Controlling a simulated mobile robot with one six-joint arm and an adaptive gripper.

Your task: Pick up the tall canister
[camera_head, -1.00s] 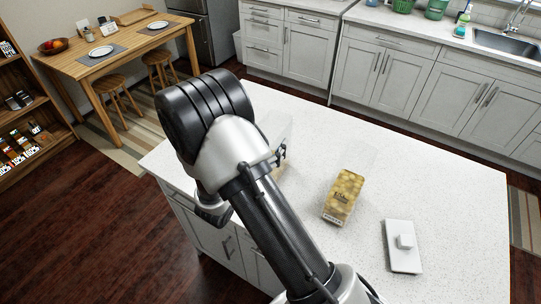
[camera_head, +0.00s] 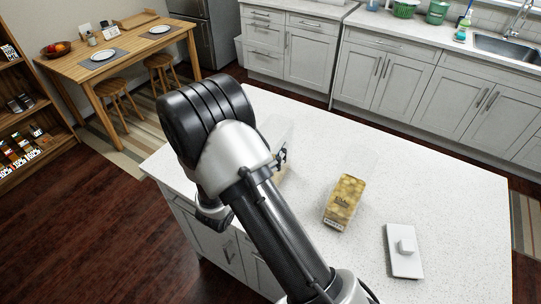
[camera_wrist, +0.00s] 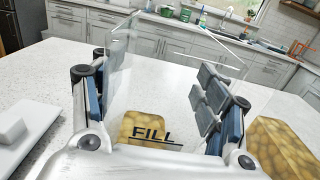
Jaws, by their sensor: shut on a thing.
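The tall canister (camera_wrist: 152,133) is a clear, straight-walled container marked "FILL", with yellow-tan contents showing low inside it. In the wrist view it stands between the dark pads of my gripper (camera_wrist: 157,95), which is shut on its sides. Its upper walls are so clear that the kitchen shows through them. In the head view a pale strip of the canister (camera_head: 271,127) shows beside my arm, which hides most of it and most of the gripper. I cannot tell whether its base touches the counter.
The back of the counter is clear. Kitchen cabinets (camera_head: 390,75) line the far side.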

